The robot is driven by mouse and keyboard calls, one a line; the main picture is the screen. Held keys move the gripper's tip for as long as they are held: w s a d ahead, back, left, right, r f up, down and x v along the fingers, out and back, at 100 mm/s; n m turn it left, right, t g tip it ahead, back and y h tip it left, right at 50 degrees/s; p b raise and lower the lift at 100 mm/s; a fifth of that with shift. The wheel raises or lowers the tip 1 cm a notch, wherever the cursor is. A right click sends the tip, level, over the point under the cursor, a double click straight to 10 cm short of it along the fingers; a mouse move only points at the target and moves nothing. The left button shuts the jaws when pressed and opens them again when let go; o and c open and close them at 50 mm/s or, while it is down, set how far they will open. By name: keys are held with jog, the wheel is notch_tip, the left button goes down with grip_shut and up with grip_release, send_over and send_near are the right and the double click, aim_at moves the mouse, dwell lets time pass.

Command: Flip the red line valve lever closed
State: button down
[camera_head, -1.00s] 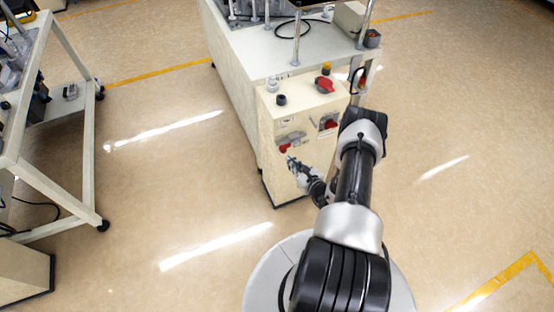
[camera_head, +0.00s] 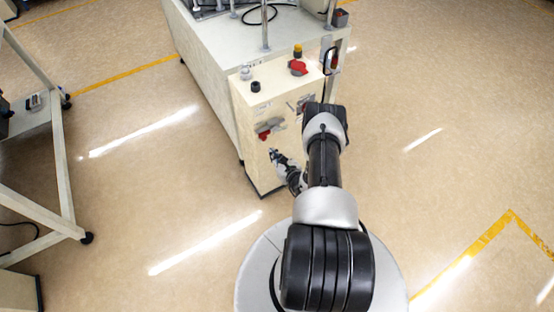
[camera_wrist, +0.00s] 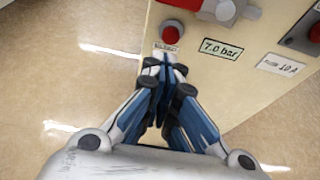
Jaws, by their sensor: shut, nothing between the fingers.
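A small cream cabinet (camera_head: 262,165) carries a grey valve with a red part, likely the red line valve lever (camera_head: 265,134), on its front face. In the wrist view a red piece (camera_wrist: 184,4) beside a grey fitting (camera_wrist: 222,10) is cut off by the top edge; it looks like the same valve. My gripper (camera_head: 274,154) is just below the valve, in front of the panel. In the wrist view my gripper (camera_wrist: 165,68) has its fingertips together with nothing between them, below a red round button (camera_wrist: 173,32). Contact with the panel cannot be told.
A 7.0 bar label (camera_wrist: 220,48) and a 10 A label (camera_wrist: 280,65) are on the panel. A second red handle (camera_head: 305,105) is partly hidden by my arm. A red knob (camera_head: 298,68) sits on top. A frame table (camera_head: 60,180) stands left; floor between is clear.

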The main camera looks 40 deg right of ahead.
aim_at(269, 132)
jog(key=w, duration=0.1)
jog(key=w+b, duration=0.1)
jog(key=w, duration=0.1)
jog(key=w+d+r, duration=0.1)
jog(key=shift+w+d+b, duration=0.1)
jog(key=shift+w+b, duration=0.25)
jog(key=shift+w, duration=0.05)
jog(key=shift+r, duration=0.65)
jog(key=shift+s+r, duration=0.1)
jog(key=shift+s, duration=0.1)
